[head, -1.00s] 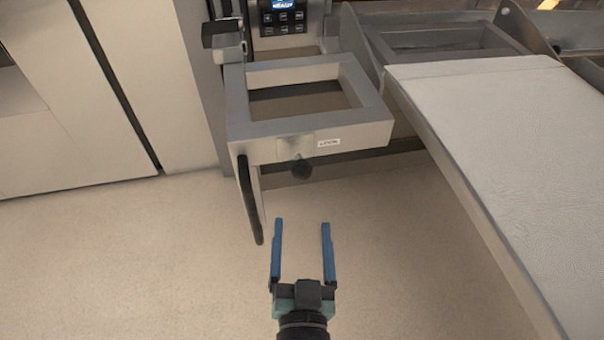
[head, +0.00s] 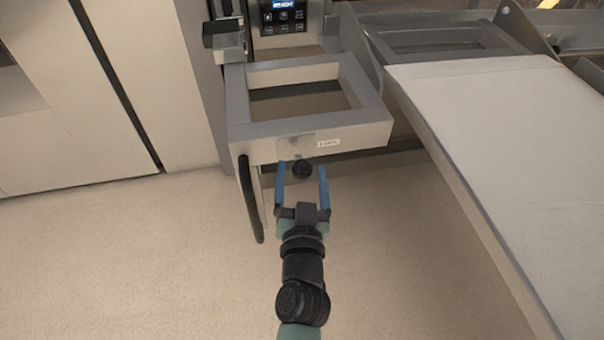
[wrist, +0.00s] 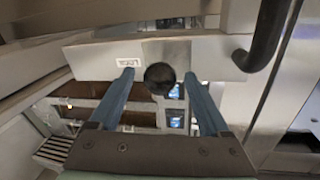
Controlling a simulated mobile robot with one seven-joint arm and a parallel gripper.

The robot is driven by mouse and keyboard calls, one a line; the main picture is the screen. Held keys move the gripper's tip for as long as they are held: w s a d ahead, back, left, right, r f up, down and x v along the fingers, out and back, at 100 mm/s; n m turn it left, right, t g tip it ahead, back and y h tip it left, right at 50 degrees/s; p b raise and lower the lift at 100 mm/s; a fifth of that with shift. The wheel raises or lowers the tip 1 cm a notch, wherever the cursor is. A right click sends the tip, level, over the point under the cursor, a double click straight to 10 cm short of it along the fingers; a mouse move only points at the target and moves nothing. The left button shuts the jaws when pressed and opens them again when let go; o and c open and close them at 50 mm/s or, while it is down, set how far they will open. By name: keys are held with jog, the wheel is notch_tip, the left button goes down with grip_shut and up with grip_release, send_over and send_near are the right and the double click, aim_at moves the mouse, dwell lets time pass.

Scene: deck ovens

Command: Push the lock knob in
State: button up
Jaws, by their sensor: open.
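The lock knob (head: 302,169) is a round black knob on a metal plate on the front face of the grey frame (head: 322,127). A small white label (head: 328,142) sits to the right of the knob in the head view. My gripper (head: 302,168) is open, its two blue fingers on either side of the knob. In the wrist view the knob (wrist: 160,78) shows between the fingers, near their tips. I cannot tell whether either finger touches it. The gripper holds nothing.
A black curved handle (head: 249,198) hangs just left of the knob; it also shows at the upper right in the wrist view (wrist: 264,38). A pale loading surface (head: 480,110) slopes along the right. A control panel (head: 284,16) stands behind. The floor (head: 120,260) at left is clear.

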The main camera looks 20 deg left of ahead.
grip_shut()
dwell(0.4)
jog(key=shift+x, duration=1.2)
jog(key=shift+s+a+r, duration=0.1)
jog(key=shift+a, duration=0.15)
grip_release()
